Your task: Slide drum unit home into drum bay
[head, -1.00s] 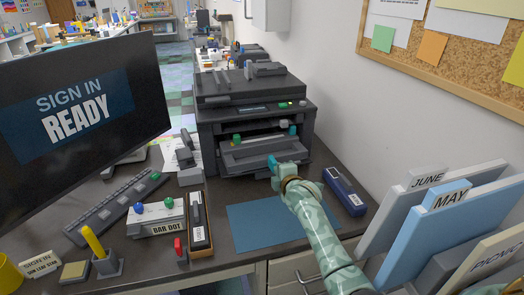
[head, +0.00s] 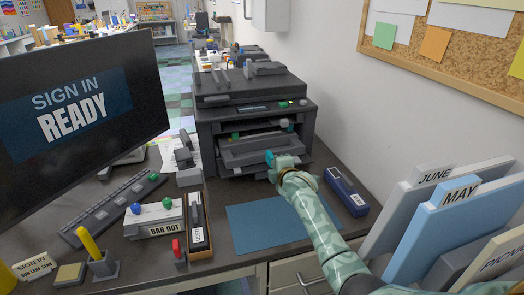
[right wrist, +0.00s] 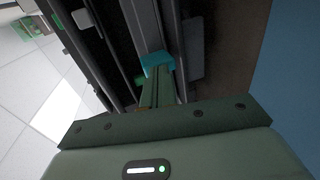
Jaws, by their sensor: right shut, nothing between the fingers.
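The dark grey copier (head: 253,105) stands at the back of the desk with its front bay open. A grey drum unit (head: 246,150) lies in the bay (head: 210,141), above the lowered front lip. A green knob (head: 235,136) and a pale knob (head: 284,123) show in the bay opening. My right gripper (head: 270,159) is shut and empty, with its teal tips at the right part of the unit's front. In the right wrist view the tips (right wrist: 157,62) are close against the grey unit; I cannot tell if they touch. My left gripper is out of view.
A blue mat (head: 262,222) lies in front of the copier. A dark blue stapler-like object (head: 345,192) is to its right. A labelled tray (head: 199,225), a BAR DOT block (head: 154,218) and a keyboard (head: 112,210) are left. Folders (head: 440,225) stand at right; the monitor (head: 80,115) at left.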

